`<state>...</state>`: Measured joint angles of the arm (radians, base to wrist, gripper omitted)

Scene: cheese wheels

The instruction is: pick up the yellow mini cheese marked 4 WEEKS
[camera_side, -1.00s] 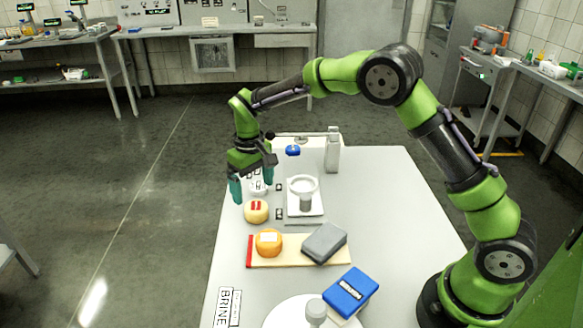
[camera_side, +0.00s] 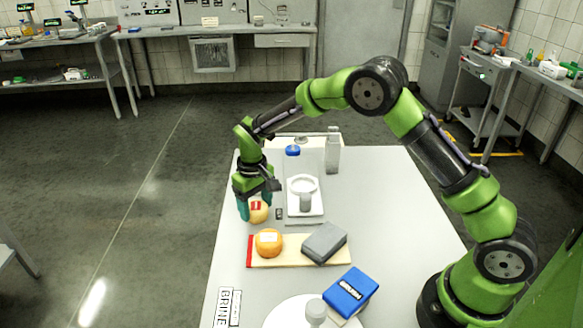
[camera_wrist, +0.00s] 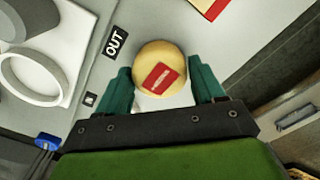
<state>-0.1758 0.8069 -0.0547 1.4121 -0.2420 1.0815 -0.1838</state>
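A small yellow cheese (camera_side: 258,213) with a red label sits on the table's left side. It also shows in the wrist view (camera_wrist: 147,52), where the pale print on its label is too small to read. My gripper (camera_side: 255,213) is low at this cheese. In the wrist view its two teal fingers (camera_wrist: 163,82) are spread apart, one on each side of the cheese's near part. I cannot tell whether they touch it. An orange cheese (camera_side: 268,251) with a white label sits on a board in front.
The board (camera_side: 285,262) has a red end and also bears a grey block (camera_side: 324,242). A white stand with a ring (camera_side: 303,185) is right of the yellow cheese. A blue box (camera_side: 350,291) lies at the front. Behind stands a grey bottle (camera_side: 332,151). The table's right side is clear.

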